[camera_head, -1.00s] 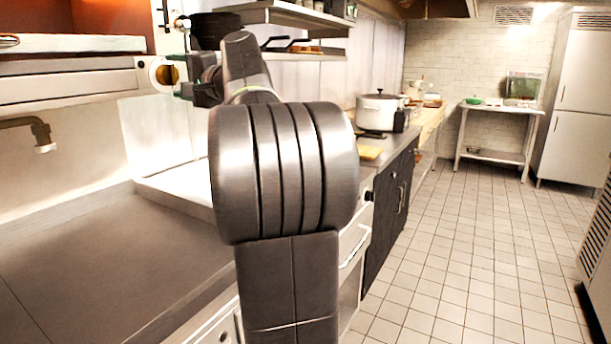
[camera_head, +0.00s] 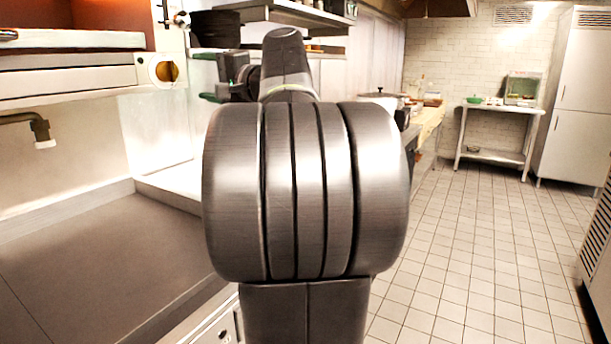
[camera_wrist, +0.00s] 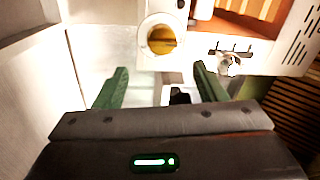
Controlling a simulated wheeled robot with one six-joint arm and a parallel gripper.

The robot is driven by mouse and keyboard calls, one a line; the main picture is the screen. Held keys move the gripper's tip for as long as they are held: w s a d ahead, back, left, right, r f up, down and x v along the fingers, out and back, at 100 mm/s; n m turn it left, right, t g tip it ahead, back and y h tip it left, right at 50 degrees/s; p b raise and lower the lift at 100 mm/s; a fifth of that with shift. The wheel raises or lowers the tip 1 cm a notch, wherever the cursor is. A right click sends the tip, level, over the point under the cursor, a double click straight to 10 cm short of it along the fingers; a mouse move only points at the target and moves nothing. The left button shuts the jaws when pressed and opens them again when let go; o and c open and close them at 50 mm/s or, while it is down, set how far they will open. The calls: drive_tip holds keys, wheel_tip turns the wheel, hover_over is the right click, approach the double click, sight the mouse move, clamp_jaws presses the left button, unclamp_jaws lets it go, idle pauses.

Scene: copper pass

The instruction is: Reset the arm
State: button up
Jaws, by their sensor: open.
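My gripper (camera_wrist: 160,82) shows in the wrist view with its two green fingers spread apart and nothing between them. Beyond the fingers is a white panel with a yellow-brown round knob (camera_wrist: 162,40). In the head view my arm stands upright in the middle and hides much of the counter behind it. My gripper (camera_head: 213,78) is partly in sight there, left of the arm's top and pointing left, at about the height of the knob (camera_head: 167,71).
A steel counter (camera_head: 90,260) lies at the left, its bare top clear. A wall shelf (camera_head: 290,14) hangs above. A largely hidden pot (camera_head: 378,97) stands behind my arm. A side table (camera_head: 492,155) and white cabinet (camera_head: 577,110) stand at the back. The tiled floor (camera_head: 470,260) at the right is free.

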sight(173, 71)
drive_tip(key=x, duration=0.3)
drive_tip(key=p+x, duration=0.1)
drive_tip(key=x, duration=0.6)
drive_tip(key=shift+r, duration=0.3)
drive_tip(key=shift+m+p, duration=0.7)
drive_tip(key=shift+p, duration=0.05)
drive_tip(key=shift+s+d+r+m+t+p, duration=0.1)
drive_tip(key=shift+m+t+p, duration=0.05)
drive_tip(key=shift+m+p, duration=0.35)
drive_tip(key=shift+s+d+m+t+p, duration=0.1)
drive_tip(key=shift+m+t+p, duration=0.05)
drive_tip(key=shift+m+p, duration=0.3)
drive_tip(key=shift+w+m+p, duration=0.1)
drive_tip(key=shift+m+p, duration=0.65)
drive_tip(key=shift+m, duration=0.2)
drive_tip(key=m+h+p, duration=0.1)
drive_tip(key=m+p, duration=0.4)
drive_tip(key=p, duration=0.1)
drive_tip(key=shift+a+m+t, duration=0.1)
drive_tip(key=shift+m+t, duration=0.2)
drive_tip(key=shift+t, duration=0.1)
drive_tip(key=m+p, duration=0.4)
drive_tip(key=p, duration=0.1)
drive_tip(key=m+p, duration=0.4)
drive_tip(key=p, duration=0.2)
drive_tip(key=shift+h, duration=0.3)
drive_tip(key=shift+m+p, duration=0.8)
drive_tip(key=shift+p, duration=0.4)
